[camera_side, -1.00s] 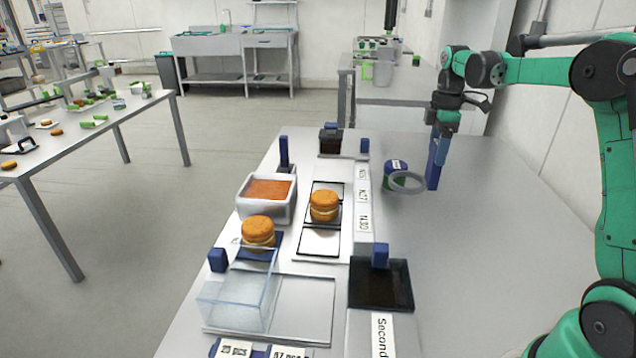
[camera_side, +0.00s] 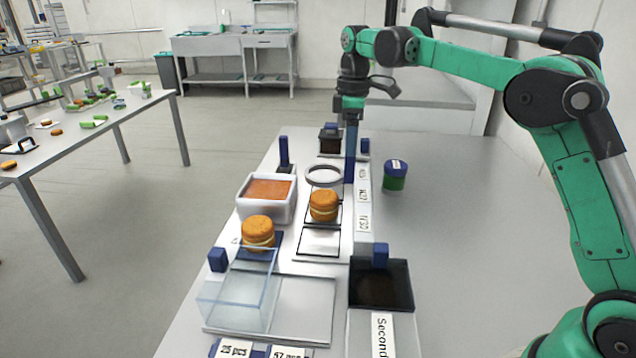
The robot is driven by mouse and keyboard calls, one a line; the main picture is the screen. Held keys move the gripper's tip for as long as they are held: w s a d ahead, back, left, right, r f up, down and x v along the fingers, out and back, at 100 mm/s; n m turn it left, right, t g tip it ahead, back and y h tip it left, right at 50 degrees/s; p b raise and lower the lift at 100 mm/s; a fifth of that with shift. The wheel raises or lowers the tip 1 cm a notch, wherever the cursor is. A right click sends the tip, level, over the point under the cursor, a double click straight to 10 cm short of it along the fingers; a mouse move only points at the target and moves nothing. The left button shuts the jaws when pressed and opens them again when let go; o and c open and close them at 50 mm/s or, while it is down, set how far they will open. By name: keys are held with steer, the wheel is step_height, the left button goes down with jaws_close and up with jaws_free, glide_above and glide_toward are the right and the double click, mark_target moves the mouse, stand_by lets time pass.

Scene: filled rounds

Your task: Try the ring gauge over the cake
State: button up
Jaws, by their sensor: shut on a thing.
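My gripper (camera_side: 350,176) is shut on the grey ring gauge (camera_side: 324,166) by its right side and holds it level. The ring shows just behind and above the round orange-brown filled cake (camera_side: 324,206), apart from it in the picture. That cake sits on a dark-edged white plate strip with an empty white square (camera_side: 319,241) in front. A second filled cake (camera_side: 258,231) sits on a dark blue pad to the left, behind the clear box. The ring's exact height above the table is hard to tell.
A white tub of orange-brown filling (camera_side: 292,208) stands left of the cake. A clear box (camera_side: 238,303) is at the front left, a dark tray (camera_side: 381,291) at the front right. A green and blue jar (camera_side: 395,175) stands right.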

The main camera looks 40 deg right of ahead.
steer(key=w+a+r, duration=0.2)
steer(key=a, duration=1.3)
steer(key=shift+s+d+f, duration=0.1)
steer(key=shift+f, duration=1.3)
steer(key=shift+s+d+f, duration=0.1)
steer(key=shift+f, duration=1.3)
steer(key=shift+w+f, duration=0.1)
steer(key=shift+f, duration=3.1)
steer(key=shift+r, duration=0.1)
step_height(320, 180, up, 10)
steer(key=shift+f, duration=0.2)
